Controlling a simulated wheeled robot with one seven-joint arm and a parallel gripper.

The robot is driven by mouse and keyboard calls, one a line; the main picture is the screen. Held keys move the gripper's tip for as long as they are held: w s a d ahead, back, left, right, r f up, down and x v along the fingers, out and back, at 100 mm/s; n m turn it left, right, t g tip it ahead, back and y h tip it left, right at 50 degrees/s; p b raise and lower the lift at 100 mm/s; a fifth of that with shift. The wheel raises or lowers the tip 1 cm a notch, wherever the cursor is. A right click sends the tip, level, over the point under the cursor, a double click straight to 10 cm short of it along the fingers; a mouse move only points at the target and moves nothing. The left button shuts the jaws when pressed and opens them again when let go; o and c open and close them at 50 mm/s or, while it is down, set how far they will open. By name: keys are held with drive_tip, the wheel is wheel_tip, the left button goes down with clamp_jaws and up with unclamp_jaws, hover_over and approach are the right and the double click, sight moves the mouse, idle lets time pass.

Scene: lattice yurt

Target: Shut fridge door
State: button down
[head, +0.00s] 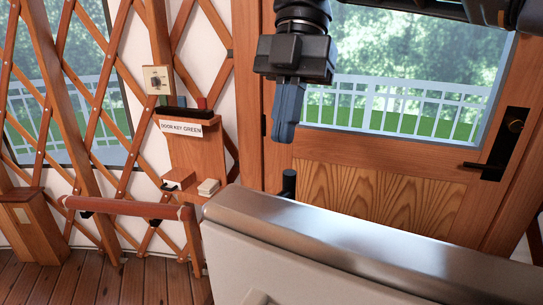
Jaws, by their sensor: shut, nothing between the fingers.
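The fridge door (370,238) fills the lower right in the head view. Its brushed metal top edge and pale inner face show, so it stands open; the fridge body is not clearly in view. A short dark upright post (289,183) shows just behind the door's top edge, perhaps part of its handle; its lower part is hidden. My gripper (283,135) hangs from the top of the view with its blue-grey fingers pointing down. The fingers are together and empty. They appear above the post and apart from the fridge door.
A wooden door (385,190) with a window and black handle (497,150) stands behind. At left are lattice walls, a wooden rail (125,208), a wooden box (30,225) and a wall panel (195,155) labelled "DOOR KEY GREEN". Some plank floor (120,280) is clear at lower left.

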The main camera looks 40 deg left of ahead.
drive_tip(key=s+f+p, duration=0.1)
drive_tip(key=s+f, duration=0.2)
drive_tip(key=s, duration=0.2)
drive_tip(key=shift+s+d, duration=0.15)
drive_tip(key=shift+d, duration=0.3)
